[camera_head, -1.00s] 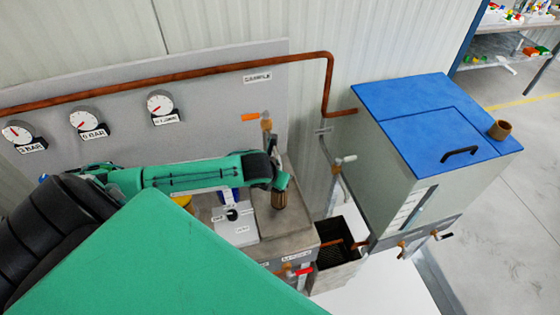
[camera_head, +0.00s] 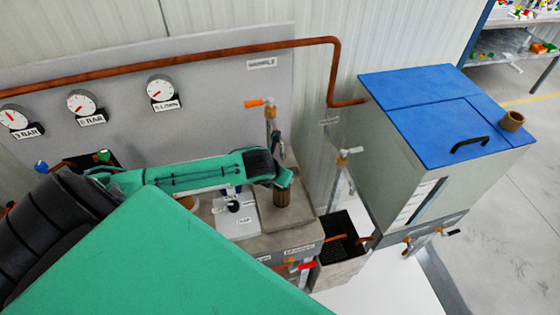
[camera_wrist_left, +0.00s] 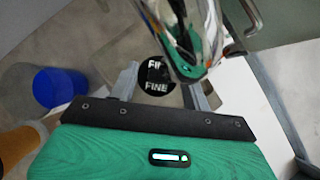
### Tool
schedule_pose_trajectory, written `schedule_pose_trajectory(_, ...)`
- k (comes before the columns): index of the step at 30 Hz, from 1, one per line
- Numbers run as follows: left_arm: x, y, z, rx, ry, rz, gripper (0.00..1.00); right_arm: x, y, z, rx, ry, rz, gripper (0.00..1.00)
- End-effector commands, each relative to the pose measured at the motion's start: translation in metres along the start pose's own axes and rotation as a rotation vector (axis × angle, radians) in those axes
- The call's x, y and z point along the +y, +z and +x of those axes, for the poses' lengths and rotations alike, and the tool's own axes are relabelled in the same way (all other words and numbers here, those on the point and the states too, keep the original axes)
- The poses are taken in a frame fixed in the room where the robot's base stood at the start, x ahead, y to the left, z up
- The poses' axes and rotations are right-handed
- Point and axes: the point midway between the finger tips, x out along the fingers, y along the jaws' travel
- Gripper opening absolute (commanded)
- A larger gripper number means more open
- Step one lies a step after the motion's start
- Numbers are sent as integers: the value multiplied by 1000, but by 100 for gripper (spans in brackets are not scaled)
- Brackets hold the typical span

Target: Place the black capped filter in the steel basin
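My left gripper (camera_head: 283,180) reaches in from the left over the steel basin (camera_head: 303,220). It is shut on the black capped filter (camera_head: 282,197), whose brown ribbed body hangs below the fingers. In the left wrist view the filter's black cap (camera_wrist_left: 157,76), marked "FINE", sits between the two grey fingers (camera_wrist_left: 163,88). The filter looks upright over the basin; I cannot tell whether its lower end touches the floor. My right gripper is not in view.
A chrome tap (camera_wrist_left: 190,40) stands close to the fingers in the left wrist view. A blue cylinder (camera_wrist_left: 58,87) is to the left. A white plate (camera_head: 233,218) lies left of the basin, a dark drain box (camera_head: 341,240) right. A blue-lidded tank (camera_head: 435,115) stands further right.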

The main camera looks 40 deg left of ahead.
Motion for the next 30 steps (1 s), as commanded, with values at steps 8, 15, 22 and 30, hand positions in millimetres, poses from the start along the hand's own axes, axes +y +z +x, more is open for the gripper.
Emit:
schedule_pose_trajectory(8, 1, 1, -8, -3, 1, 2, 48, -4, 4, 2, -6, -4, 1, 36)
schedule_pose_trajectory(15, 1, 1, -48, -5, 0, 3, 48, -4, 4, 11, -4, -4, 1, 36)
schedule_pose_trajectory(22, 1, 0, -92, -4, 1, 3, 48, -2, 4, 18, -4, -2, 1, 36)
schedule_pose_trajectory(30, 0, 1, -118, -2, 0, 0, 48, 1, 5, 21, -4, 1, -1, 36)
